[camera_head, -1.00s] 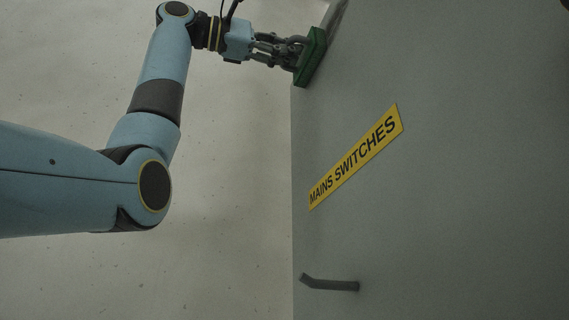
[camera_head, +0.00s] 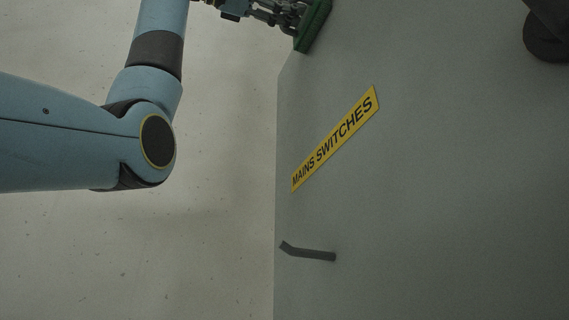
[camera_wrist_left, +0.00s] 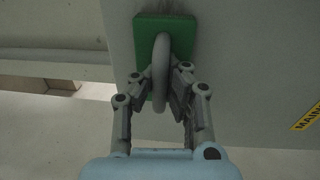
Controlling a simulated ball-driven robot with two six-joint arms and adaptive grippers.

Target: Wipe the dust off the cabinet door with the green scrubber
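The grey cabinet door (camera_head: 430,180) fills the right of the head view, with a yellow "MAINS SWITCHES" label (camera_head: 336,138) on it. The green scrubber (camera_head: 313,26) is at the door's upper left in the head view, partly cut off by the top edge. My left gripper (camera_head: 290,20) is on its left side. In the left wrist view the green scrubber (camera_wrist_left: 147,32) lies flat against or close to the grey surface. Its grey loop handle (camera_wrist_left: 160,75) sits between the fingers of my left gripper (camera_wrist_left: 161,85), which look closed on it. I cannot make out any dust on the door.
A dark door handle (camera_head: 308,252) sticks out at the lower left of the door. A dark rounded object (camera_head: 545,42) shows at the top right corner. The pale floor (camera_head: 200,240) left of the door is clear.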

